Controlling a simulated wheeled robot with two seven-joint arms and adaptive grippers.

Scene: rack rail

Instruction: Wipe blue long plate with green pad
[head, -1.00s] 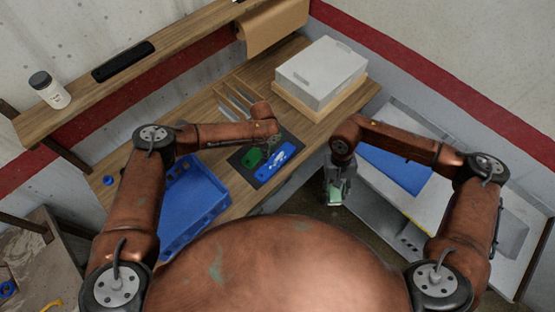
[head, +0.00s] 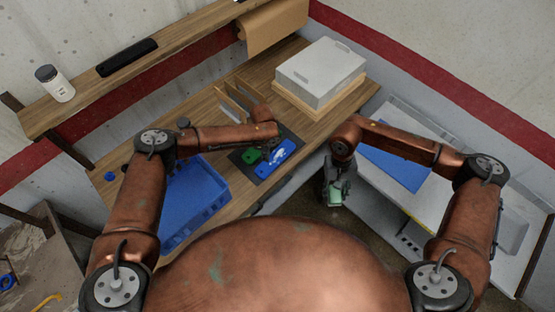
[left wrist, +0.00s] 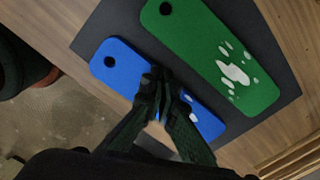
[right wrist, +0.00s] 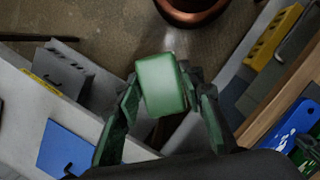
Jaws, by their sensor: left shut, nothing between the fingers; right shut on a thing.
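The blue long plate (head: 275,161) lies on a dark mat on the wooden bench, with white patches on its face. A green plate (head: 250,156) lies beside it. In the left wrist view, the blue plate (left wrist: 114,64) is partly covered by my left gripper (left wrist: 158,82), which is shut and empty over its middle. White spots show on the green plate (left wrist: 199,50) and on the blue plate's right end. I cannot tell whether the fingertips touch the plate. My right gripper (right wrist: 162,88) is shut on the pale green pad (right wrist: 160,84), off the bench's front edge.
A blue crate (head: 193,203) stands at the bench's left. A grey box (head: 321,72) sits on a wooden base at the back right. Thin upright dividers (head: 232,100) stand behind the mat. A grey cart with a blue panel (head: 398,168) is at the right.

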